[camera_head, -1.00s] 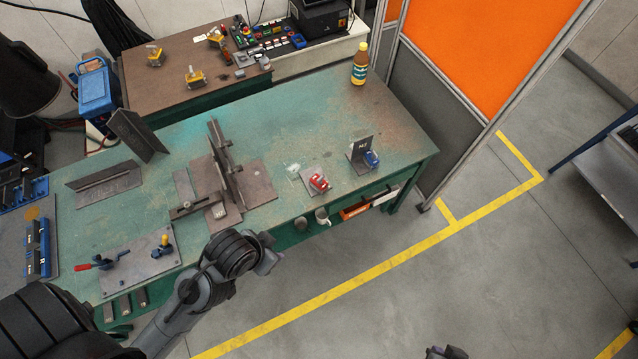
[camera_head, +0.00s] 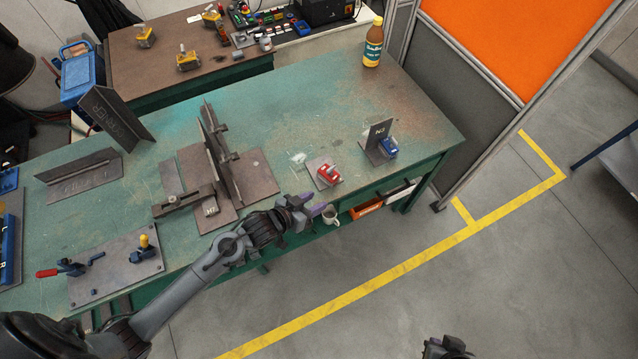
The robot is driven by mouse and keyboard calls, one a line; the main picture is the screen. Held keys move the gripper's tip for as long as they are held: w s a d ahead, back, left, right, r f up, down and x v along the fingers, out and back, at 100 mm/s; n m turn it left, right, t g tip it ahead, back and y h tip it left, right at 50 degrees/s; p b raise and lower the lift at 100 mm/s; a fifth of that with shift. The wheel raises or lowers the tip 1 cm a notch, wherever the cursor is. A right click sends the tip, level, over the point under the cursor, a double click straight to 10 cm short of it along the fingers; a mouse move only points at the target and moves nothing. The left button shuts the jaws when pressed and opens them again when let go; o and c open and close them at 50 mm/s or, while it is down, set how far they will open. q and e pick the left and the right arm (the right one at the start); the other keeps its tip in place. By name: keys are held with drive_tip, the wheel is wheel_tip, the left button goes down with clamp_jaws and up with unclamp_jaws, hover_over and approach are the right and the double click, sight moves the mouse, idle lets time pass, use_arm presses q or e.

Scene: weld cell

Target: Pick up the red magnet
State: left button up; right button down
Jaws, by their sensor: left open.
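The red magnet (camera_head: 328,174) sits on a small grey steel plate (camera_head: 313,164) near the front edge of the green table. My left gripper (camera_head: 318,206) is open and empty, with purple-tinted fingers. It is just in front of the table's edge, below and slightly left of the red magnet in the picture, apart from it. My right gripper (camera_head: 446,347) shows only partly at the bottom edge, far from the table; its jaws are not clear.
A blue magnet (camera_head: 388,147) stands by an upright plate (camera_head: 376,134) right of the red one. A steel fixture (camera_head: 225,165) stands to the left. A bottle (camera_head: 373,42) is at the back right.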

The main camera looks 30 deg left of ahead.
use_arm(q)
drive_tip(key=w+a+f+b, duration=0.3)
drive_tip(key=w+f+b, duration=0.2)
drive_tip(key=f, duration=0.1)
drive_tip(key=m+t+b, duration=0.1)
drive_tip(key=b, duration=0.3)
approach(335, 167)
drive_tip(key=f, duration=0.2)
drive_tip(key=shift+t, duration=0.3)
drive_tip(key=x, duration=0.4)
drive_tip(key=shift+w+a+r+b, duration=0.1)
drive_tip(key=shift+w+a+b, duration=0.05)
drive_tip(key=shift+w+b, duration=0.3)
drive_tip(key=shift+b+x, duration=0.5)
drive_tip(key=shift+x, duration=2.15)
use_arm(e)
wheel_tip(335, 167, down, 13)
drive_tip(key=shift+w+a+f, duration=0.2)
drive_tip(key=shift+w+a, duration=0.15)
drive_tip(key=shift+a, duration=0.1)
use_arm(q)
clamp_jaws()
